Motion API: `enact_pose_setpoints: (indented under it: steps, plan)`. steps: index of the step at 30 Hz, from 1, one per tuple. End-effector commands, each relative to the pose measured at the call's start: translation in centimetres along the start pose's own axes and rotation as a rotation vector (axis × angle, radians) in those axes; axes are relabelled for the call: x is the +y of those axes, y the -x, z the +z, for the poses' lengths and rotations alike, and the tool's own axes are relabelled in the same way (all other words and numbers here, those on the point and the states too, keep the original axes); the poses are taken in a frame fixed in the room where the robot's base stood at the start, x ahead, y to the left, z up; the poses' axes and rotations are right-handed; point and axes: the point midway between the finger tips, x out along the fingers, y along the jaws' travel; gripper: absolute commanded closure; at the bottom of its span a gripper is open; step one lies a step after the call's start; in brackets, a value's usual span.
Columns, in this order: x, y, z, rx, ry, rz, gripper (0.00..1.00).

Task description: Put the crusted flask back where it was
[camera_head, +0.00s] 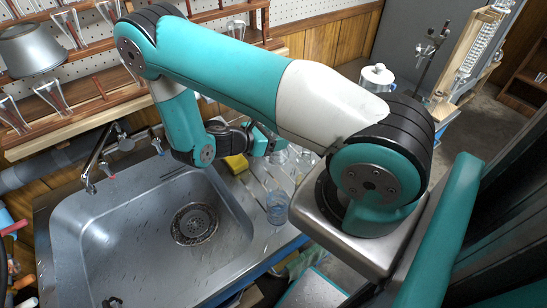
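The end of my arm with my gripper (268,142) is over the counter strip at the right of the sink. Its fingers are too small and partly hidden to show whether they are open or shut, or hold anything. Clear glassware (280,156) shows just below and beside the gripper, partly behind my arm. I cannot tell whether one piece is the crusted flask, or whether the gripper touches it. A clear glass beaker (277,207) stands upright on the counter nearer to me.
The steel sink (130,245) with its drain (195,223) fills the lower left, with a tap (92,165) at its left back. A yellow sponge (236,163) lies behind the sink's right side. Wooden racks (95,108) hold glassware at the back. A stand with a glass column (478,45) is at upper right.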

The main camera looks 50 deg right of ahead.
Motion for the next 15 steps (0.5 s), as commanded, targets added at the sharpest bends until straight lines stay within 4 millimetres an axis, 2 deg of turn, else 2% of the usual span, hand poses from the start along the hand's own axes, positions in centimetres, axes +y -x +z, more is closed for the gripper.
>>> enact_pose_setpoints:
  steps: [3,6,11,15]
  plan:
    - [0.1,-1.1,-2.6,-0.002,0.001,0.000,1.00]
    - [0.3,-1.6,-4.2,-0.001,0.000,0.001,1.00]
    - [0.4,-2.1,-5.5,-0.001,0.001,0.002,1.00]
    - [0.5,-2.9,-7.4,-0.002,0.001,0.002,1.00]
